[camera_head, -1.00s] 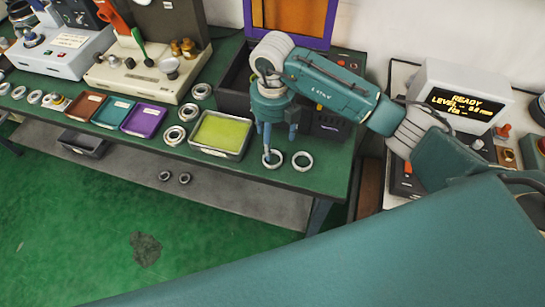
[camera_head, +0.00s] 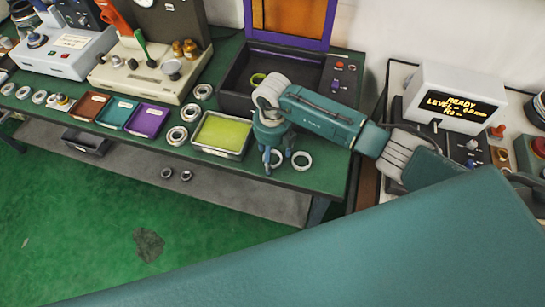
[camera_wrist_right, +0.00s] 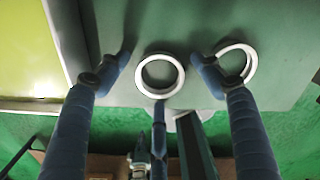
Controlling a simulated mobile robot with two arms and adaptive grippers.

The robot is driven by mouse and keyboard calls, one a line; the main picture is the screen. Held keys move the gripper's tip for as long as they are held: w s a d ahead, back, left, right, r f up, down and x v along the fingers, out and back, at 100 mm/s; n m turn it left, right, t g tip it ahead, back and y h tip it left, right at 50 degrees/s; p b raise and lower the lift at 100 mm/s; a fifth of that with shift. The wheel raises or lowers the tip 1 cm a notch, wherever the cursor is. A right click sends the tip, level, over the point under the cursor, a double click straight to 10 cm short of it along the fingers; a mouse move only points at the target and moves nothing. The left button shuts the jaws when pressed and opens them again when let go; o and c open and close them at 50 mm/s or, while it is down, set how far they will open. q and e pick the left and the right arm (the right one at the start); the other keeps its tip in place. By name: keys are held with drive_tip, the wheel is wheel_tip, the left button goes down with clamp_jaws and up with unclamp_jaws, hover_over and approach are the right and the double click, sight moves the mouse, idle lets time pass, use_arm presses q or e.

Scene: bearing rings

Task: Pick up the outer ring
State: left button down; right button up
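Two pale metal rings lie side by side on the green table near its front edge. In the wrist view one ring (camera_wrist_right: 139,73) lies between the spread fingers of my right gripper (camera_wrist_right: 158,78). The second ring (camera_wrist_right: 249,62) is partly covered by the right-hand finger; it also shows in the head view (camera_head: 309,161). I cannot tell from looks which is called the outer ring. In the head view my right gripper (camera_head: 271,160) points down over the left ring and partly hides it. It is open and empty. My left gripper is out of view.
A tray with a yellow-green bottom (camera_head: 247,154) stands just left of the gripper. A dark open box (camera_head: 234,103) with a purple-framed panel is behind. Several coloured trays, rings and devices line the table to the left. A READY display unit (camera_head: 425,96) stands right.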

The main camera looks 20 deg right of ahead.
drive_tip(key=c, duration=1)
drive_tip(key=shift+r, duration=0.1)
